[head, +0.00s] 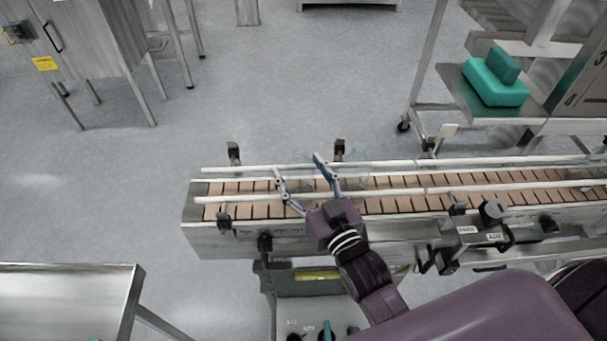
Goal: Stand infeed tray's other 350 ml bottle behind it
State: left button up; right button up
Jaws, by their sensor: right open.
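My right gripper (298,166) is open over the left part of the conveyor (390,202), its two blue-grey fingers spread apart across the guide rails. I can make out no clear bottle between the fingers. A faint transparent shape shows just right of the fingers by the far rail; I cannot tell whether it is a bottle. A metal tray or table (65,305) is cut off at the lower left, with only a bit of green at the bottom edge; I cannot tell if it is the infeed tray. My left gripper is out of view.
White guide rails (480,160) run along both sides of the brown slatted belt. A control box (305,312) with knobs stands in front of the conveyor. A cart (450,85) with teal blocks (495,82) is at back right, a steel cabinet (95,45) at back left. Open floor lies between.

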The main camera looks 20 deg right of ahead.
jog(key=shift+s+r, duration=0.1)
jog(key=s+d+b, duration=0.1)
jog(key=s+b, duration=0.1)
jog(key=s, duration=0.9)
jog(key=shift+s+d, duration=0.2)
jog(key=shift+s, duration=0.15)
